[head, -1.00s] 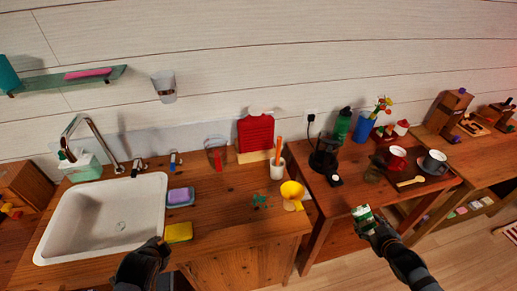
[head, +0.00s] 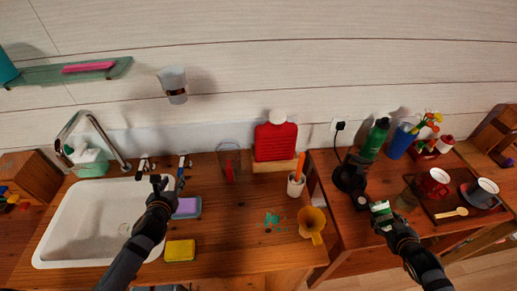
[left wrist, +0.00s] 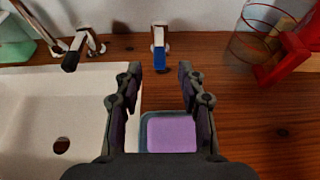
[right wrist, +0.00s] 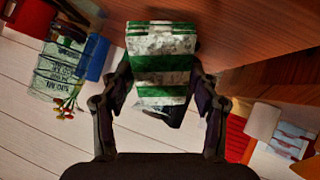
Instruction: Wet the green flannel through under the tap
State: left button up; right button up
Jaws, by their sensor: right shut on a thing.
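The green and white striped flannel (right wrist: 162,62) is folded in my right gripper (right wrist: 160,90), which is shut on it. In the head view the flannel (head: 382,212) is held at the front of the right-hand table, far from the sink. The white sink (head: 80,225) is at left, with a curved chrome tap spout (head: 100,130) behind it. A blue-marked tap lever (left wrist: 160,50) stands ahead of my left gripper (left wrist: 158,72), between its spread fingers' line and beyond them. A dark-ended lever (left wrist: 75,52) is to its left. My left gripper is open and empty above the sink's right rim.
A purple sponge (head: 187,207) and a yellow sponge (head: 180,250) lie right of the sink. A clear jug (head: 229,162), red board (head: 276,142) and yellow cup (head: 311,222) stand further right. A black kettle-like item (head: 350,180) stands near the flannel.

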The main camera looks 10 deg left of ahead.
pick_arm(q)
jog(key=shift+s+r, duration=0.3)
jog(key=shift+s, duration=0.35)
pick_arm(e)
jog(key=shift+s+r, duration=0.35)
jog(key=shift+s, duration=0.3)
pick_arm(q)
send_near(181, 165)
jog(key=w, duration=0.1)
pick_arm(e)
jog(key=shift+w+p, duration=0.4)
jog(key=shift+w, duration=0.2)
pick_arm(q)
jog(key=x, duration=0.7)
jog(key=shift+w+a+f+p, duration=0.1)
jog(key=shift+a+f+p, duration=0.1)
jog(key=shift+a+p, duration=0.1)
pick_arm(e)
jog(key=shift+s+r, duration=0.2)
jog(key=shift+r, duration=0.25)
pick_arm(q)
jog(key=shift+w+f, duration=0.2)
jog(key=shift+w, duration=0.15)
pick_arm(e)
jog(key=shift+w+f, duration=0.1)
pick_arm(q)
jog(key=shift+s, duration=0.1)
jog(key=shift+c, duration=1)
grip_shut()
